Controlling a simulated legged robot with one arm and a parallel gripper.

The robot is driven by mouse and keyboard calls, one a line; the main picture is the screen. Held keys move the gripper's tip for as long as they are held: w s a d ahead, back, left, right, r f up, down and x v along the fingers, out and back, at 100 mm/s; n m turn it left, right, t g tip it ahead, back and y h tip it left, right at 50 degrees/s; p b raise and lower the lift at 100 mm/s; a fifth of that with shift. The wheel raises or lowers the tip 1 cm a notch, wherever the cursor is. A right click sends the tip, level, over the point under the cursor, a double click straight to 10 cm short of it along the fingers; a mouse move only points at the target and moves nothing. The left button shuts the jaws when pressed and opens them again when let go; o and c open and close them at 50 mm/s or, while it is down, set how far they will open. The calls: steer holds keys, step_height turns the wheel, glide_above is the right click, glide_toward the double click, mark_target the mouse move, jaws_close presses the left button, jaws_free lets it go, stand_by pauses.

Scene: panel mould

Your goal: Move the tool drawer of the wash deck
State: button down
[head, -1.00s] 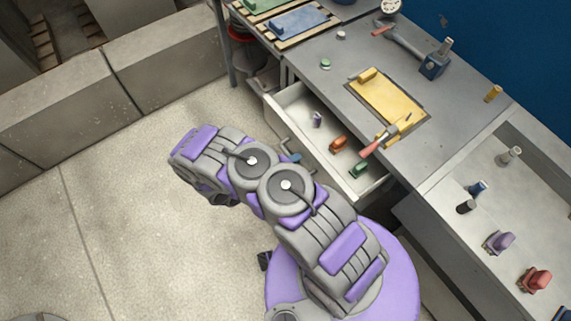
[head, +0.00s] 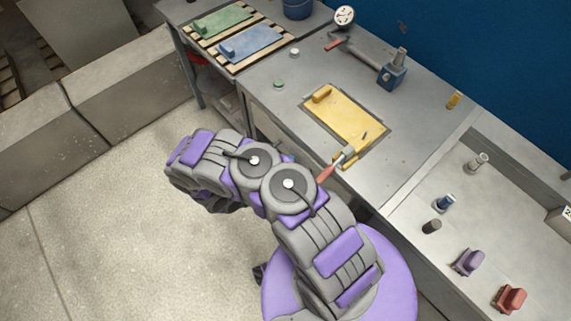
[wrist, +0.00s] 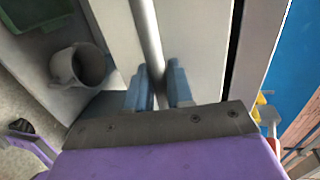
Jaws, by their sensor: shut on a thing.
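The wash deck (head: 290,75) is a grey bench running diagonally in the head view. The tool drawer's interior no longer shows there; its front is largely behind my arm. In the wrist view the drawer's pale front panel (wrist: 190,45) fills the upper middle, with a grey bar handle (wrist: 148,40) across it. My gripper (wrist: 160,88) has its two blue fingers on either side of this handle, shut on it. A narrow dark gap shows between the front panel and the grey strip beside it. My gripper is hidden in the head view.
A sunken tray section (head: 470,190) with several small items is at right. Concrete blocks (head: 120,60) line the left; the floor (head: 100,200) is clear. A grey mug (wrist: 80,66) shows in the wrist view.

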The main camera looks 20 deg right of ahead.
steer(key=shift+s+f, duration=0.1)
steer(key=shift+f, duration=0.05)
steer(key=c, duration=1.4)
jaws_free()
steer(key=shift+d, duration=0.1)
steer(key=shift+o, duration=1.2)
steer(key=shift+d, duration=0.25)
steer(key=p+v, duration=0.4)
steer(key=v, duration=1.3)
steer(key=shift+a, duration=0.2)
